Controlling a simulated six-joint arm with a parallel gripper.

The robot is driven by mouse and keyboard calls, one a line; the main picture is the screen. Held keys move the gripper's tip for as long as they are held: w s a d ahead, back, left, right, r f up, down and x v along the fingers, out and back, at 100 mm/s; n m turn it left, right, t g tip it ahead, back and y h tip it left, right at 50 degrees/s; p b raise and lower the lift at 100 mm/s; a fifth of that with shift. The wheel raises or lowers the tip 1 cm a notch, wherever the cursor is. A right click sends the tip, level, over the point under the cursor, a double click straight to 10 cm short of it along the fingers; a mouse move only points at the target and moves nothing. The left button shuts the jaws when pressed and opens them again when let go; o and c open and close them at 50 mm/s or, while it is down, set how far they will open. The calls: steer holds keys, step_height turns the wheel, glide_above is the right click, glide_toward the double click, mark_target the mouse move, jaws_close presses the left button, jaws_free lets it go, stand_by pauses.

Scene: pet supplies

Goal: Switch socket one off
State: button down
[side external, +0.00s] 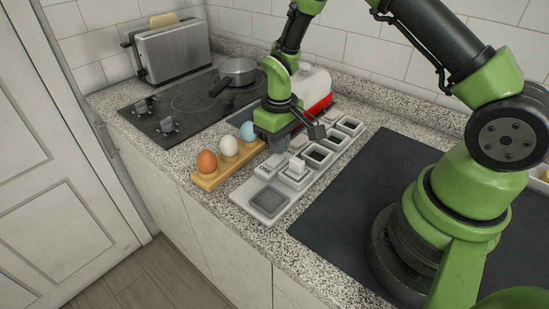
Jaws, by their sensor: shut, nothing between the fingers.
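A long pale grey strip (243,199) with a row of square sections lies on the counter. Its near end has a flat grey square (268,202). Behind that, a white block (297,167) stands up from one section, and several dark square recesses (318,155) follow towards the back.
A wooden holder (207,181) with brown, white and blue eggs stands close left of my gripper. Behind are a black hob (165,118) with a pan (237,72), a toaster (172,52) and a red-and-white object (318,88).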

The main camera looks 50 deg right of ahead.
steer(key=shift+f, duration=0.85)
stand_by(0.3)
steer(key=shift+r, duration=3.55)
steer(key=shift+r, duration=0.25)
steer(key=s+a+r+m+t, duration=0.15)
steer(key=s+r, duration=0.25)
steer(key=r, duration=0.4)
steer(key=s+a+r+m+t, duration=0.1)
steer(key=s+r+t, duration=0.15)
steer(key=r, duration=0.55)
steer(key=s+a+r+t+y, duration=0.1)
steer(key=s+r, duration=0.1)
steer(key=s, duration=0.4)
steer(key=s+a+r+m+t+y, duration=0.1)
steer(key=s+r+t, duration=0.1)
steer(key=s, duration=0.3)
steer(key=shift+s+a+r, duration=0.15)
steer(key=shift+s+r, duration=0.15)
steer(key=shift+s, duration=0.1)
